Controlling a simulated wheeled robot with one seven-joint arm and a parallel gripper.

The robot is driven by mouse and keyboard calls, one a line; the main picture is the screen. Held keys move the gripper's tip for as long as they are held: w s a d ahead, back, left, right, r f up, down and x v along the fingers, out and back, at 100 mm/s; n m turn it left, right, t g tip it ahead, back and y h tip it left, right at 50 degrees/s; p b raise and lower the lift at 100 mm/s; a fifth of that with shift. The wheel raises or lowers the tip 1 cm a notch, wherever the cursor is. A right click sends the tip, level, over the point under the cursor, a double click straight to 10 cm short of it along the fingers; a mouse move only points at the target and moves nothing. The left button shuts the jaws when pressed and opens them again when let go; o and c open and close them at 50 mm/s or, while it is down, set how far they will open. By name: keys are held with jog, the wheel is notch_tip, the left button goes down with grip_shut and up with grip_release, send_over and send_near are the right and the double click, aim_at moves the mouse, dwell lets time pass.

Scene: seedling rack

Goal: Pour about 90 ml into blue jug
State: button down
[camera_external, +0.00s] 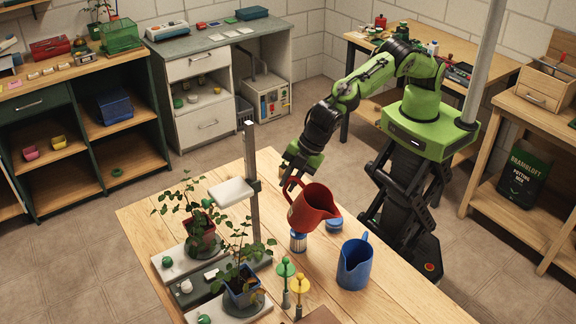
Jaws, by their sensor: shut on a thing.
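A blue jug (355,266) stands upright on the wooden table at the right, its open top facing up. My gripper (293,180) is shut on the handle of a red jug (310,212), the handle side toward the left. The red jug is tilted, its mouth and spout toward the right, up and left of the blue jug and apart from it. No stream of liquid shows, and the contents of both jugs cannot be made out.
A small blue-and-white container (298,242) and a blue round piece (334,224) are close under the red jug. Green (286,268) and yellow (299,284) capped stakes stand left of the blue jug. Potted seedlings (243,287) and a post (251,170) occupy the left. The table's right front is clear.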

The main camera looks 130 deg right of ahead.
jog(key=shift+w+d+f+m+g+y+p, duration=0.2)
jog(key=shift+d+f+y+p, duration=0.15)
jog(key=shift+d+y, duration=0.3)
jog(key=shift+w+d+f+m+g+y+p, duration=0.2)
jog(key=shift+d+f+y+p, duration=0.15)
jog(key=shift+d+y, duration=0.3)
jog(key=shift+w+d+f+m+g+y+p, duration=0.15)
jog(key=shift+d+f+g+y+p, duration=0.1)
jog(key=shift+d+y+p, duration=0.35)
